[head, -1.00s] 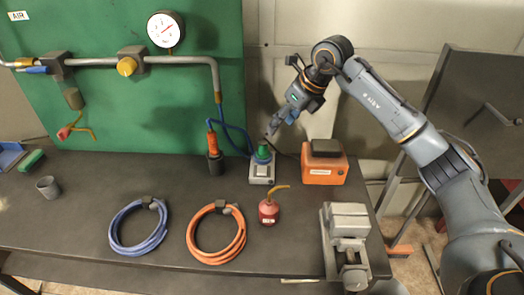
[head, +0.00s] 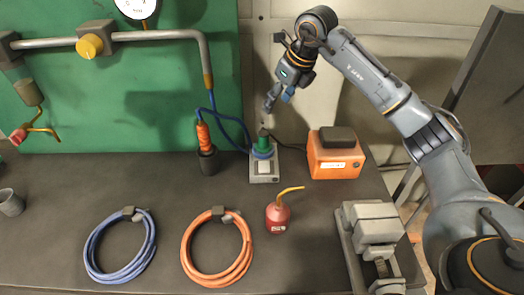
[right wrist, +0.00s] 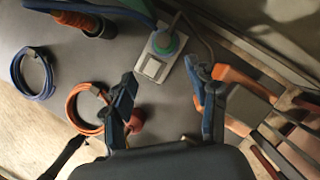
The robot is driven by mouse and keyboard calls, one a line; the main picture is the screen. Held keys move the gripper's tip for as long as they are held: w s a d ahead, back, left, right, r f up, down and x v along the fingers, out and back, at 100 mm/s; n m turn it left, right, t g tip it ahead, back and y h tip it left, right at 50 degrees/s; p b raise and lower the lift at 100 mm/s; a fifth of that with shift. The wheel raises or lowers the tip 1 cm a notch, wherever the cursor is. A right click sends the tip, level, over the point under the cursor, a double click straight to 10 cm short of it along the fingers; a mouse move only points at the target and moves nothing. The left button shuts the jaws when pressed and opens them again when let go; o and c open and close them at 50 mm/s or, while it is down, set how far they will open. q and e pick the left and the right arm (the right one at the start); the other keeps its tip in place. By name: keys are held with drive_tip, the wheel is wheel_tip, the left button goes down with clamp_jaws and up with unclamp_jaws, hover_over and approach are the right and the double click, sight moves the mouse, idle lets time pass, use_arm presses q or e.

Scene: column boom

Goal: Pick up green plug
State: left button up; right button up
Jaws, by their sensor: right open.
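The green plug (head: 263,144) stands upright on a small grey socket box (head: 264,172) with a blue ring at its foot, near the back of the bench. In the right wrist view the green plug (right wrist: 168,42) shows at the top, beyond the fingertips. My right gripper (head: 277,97) is above the plug and a little to its right, apart from it. In the right wrist view my right gripper (right wrist: 165,80) has its fingers spread with nothing between them. My left gripper is in neither view.
An orange box (head: 334,160) stands close right of the socket box. An orange-handled tool in a dark holder (head: 207,160) and a blue cable are to its left. A red oil can (head: 278,218), orange hose coil (head: 190,258), blue hose coil (head: 93,262) and vise (head: 372,222) are nearer.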

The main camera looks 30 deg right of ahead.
sight(264, 133)
drive_tip(key=x, duration=1.1)
drive_tip(key=shift+s+d+f, duration=0.1)
drive_tip(key=shift+s, duration=0.25)
drive_tip(key=shift+w+f+p, duration=0.2)
drive_tip(key=shift+f+p, duration=0.2)
drive_tip(key=x, duration=0.1)
drive_tip(key=p+x, duration=0.1)
drive_tip(key=x, duration=0.2)
drive_tip(key=shift+w+f+p, duration=0.3)
drive_tip(key=shift+p, duration=0.1)
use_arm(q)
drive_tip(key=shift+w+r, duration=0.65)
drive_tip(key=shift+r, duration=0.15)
use_arm(e)
clamp_jaws()
